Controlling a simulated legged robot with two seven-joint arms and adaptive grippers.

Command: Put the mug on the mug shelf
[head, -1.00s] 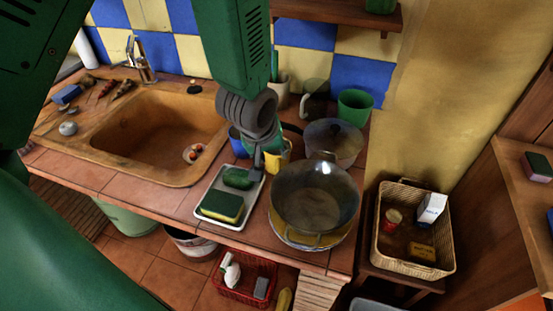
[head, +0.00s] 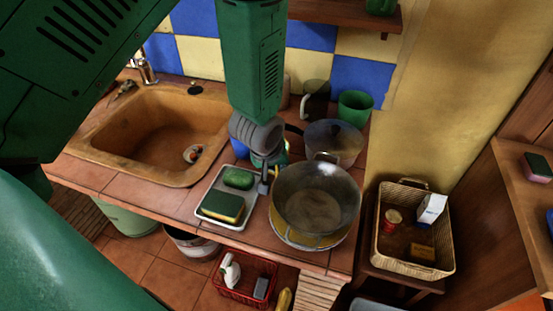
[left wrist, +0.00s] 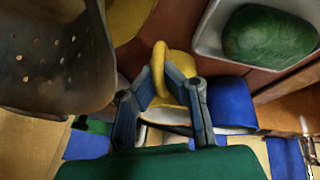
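The yellow mug (left wrist: 181,62) shows in the left wrist view, its looped handle (left wrist: 158,68) between my left fingertips. My left gripper (left wrist: 160,82) has its fingers drawn together around the handle. In the head view my left gripper (head: 265,178) is low over the counter, between the sponge tray and the large pot; the arm largely hides the mug there. The wooden shelf (head: 335,12) is on the wall at the top, with a green mug (head: 381,5) on it. My right gripper is not in view.
A large pot (head: 315,198) stands close right of the gripper, with a saucepan (head: 333,143) behind it. A white tray (head: 238,222) with sponges is at left. A blue mug (head: 239,149) is close by; a green cup (head: 355,106) stands near the wall.

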